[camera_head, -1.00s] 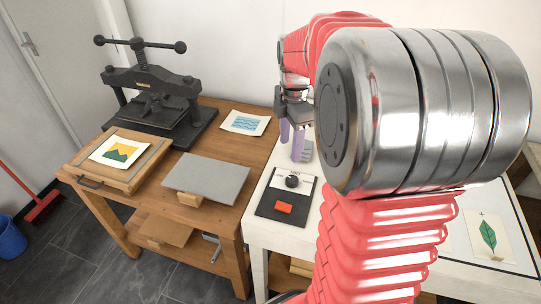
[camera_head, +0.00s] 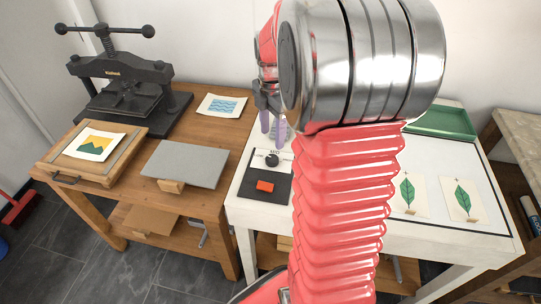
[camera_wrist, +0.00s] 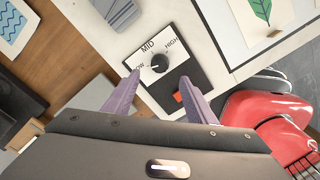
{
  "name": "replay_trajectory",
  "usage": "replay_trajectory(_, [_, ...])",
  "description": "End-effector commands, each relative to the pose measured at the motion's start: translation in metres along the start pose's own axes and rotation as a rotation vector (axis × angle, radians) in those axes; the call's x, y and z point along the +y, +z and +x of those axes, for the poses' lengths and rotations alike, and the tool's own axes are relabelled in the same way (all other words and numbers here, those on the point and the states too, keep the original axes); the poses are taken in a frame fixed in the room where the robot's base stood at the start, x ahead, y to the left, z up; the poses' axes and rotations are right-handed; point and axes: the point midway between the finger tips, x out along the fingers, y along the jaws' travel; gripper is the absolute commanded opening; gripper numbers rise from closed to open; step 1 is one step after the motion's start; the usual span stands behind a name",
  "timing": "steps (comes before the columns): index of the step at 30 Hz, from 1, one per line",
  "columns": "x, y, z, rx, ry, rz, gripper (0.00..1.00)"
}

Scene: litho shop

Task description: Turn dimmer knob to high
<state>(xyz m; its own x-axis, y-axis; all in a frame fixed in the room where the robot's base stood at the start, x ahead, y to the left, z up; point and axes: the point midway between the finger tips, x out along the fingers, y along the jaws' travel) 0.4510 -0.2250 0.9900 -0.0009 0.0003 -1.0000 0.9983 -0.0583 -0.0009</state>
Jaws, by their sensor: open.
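The dimmer box (camera_head: 279,188) lies on the white-topped table, with a black lower part and a white dial plate. Its round black knob (camera_head: 272,159) also shows in the wrist view (camera_wrist: 159,62). There the plate reads LOW at left, MID at top and HIGH at right. A small light mark on the knob seems to face the LOW side, but it is too small to be sure. My gripper (camera_wrist: 160,75) is open and empty, its two purple fingers on either side of the knob in the picture. I cannot see contact. In the head view my gripper (camera_head: 272,130) is just behind the knob.
A red switch (camera_head: 265,186) is on the box's lower part. Leaf prints (camera_head: 462,200) lie to the right, with a green tray (camera_head: 443,122) behind. A wooden table at left holds a black press (camera_head: 125,85), a grey plate (camera_head: 186,163) and a wave print (camera_head: 222,105).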

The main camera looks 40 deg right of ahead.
Motion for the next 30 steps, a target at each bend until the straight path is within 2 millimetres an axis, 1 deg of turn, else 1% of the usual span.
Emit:
replay_trajectory(1, [-0.001, 0.0, 0.009, 0.001, -0.003, 0.0, 0.51])
replay_trajectory(3, [-0.001, -0.001, 0.02, 0.001, -0.003, 0.0, 0.51])
replay_trajectory(12, [-0.001, -0.001, 0.066, 0.001, -0.003, 0.0, 0.51])
replay_trajectory(16, [0.0, 0.0, 0.083, 0.001, -0.001, 0.0, 0.51])
replay_trajectory(21, [0.0, -0.001, 0.096, 0.0, 0.0, 0.0, 0.51])
replay_trajectory(30, [0.0, -0.001, 0.098, 0.0, 0.0, -0.001, 0.51])
